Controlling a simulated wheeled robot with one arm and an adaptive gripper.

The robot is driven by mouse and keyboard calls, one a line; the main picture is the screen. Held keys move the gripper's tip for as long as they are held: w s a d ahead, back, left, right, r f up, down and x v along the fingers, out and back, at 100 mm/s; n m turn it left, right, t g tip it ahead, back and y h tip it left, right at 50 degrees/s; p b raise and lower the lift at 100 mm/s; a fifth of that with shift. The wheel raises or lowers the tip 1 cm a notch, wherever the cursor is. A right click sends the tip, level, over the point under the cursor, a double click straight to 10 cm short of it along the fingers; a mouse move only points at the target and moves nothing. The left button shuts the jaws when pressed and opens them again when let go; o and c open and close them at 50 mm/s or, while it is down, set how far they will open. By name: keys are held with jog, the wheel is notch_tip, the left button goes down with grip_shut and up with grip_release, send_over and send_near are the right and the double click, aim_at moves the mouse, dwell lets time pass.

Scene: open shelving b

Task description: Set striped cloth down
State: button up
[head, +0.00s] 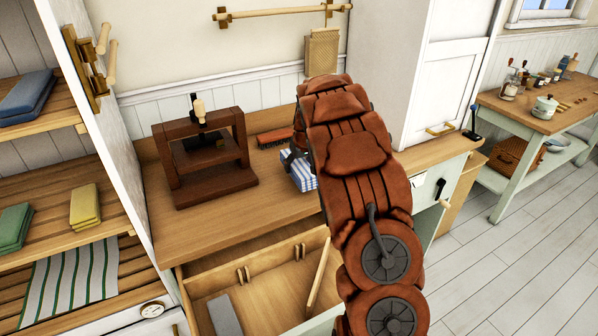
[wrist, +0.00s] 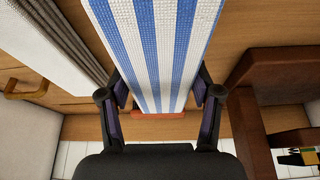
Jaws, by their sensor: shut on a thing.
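The striped cloth (head: 301,172) is a blue-and-white folded piece, seen over the wooden counter (head: 225,222). My gripper (wrist: 160,112) is shut on it, with one dark finger along each side of the cloth. The cloth fills the upper middle of the wrist view (wrist: 155,45). In the head view my brown arm hides part of the cloth and most of the gripper. I cannot tell whether the cloth touches the counter.
A dark wooden press frame (head: 240,150) stands left of the cloth. A red-orange brush (head: 275,137) lies behind it. An open drawer (head: 255,262) juts out in front. A tall white cabinet (head: 440,90) stands right. Left shelves hold folded cloths (head: 85,204). The front-left counter is clear.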

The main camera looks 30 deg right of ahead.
jog(key=shift+s+a+b, duration=0.35)
jog(key=shift+s+a, duration=0.2)
jog(key=shift+s, duration=0.2)
jog(key=s+a+r+b, duration=0.1)
jog(key=s+a+b, duration=0.3)
jog(key=s+a, duration=0.4)
jog(key=s, duration=0.3)
jog(key=shift+a+r, duration=0.2)
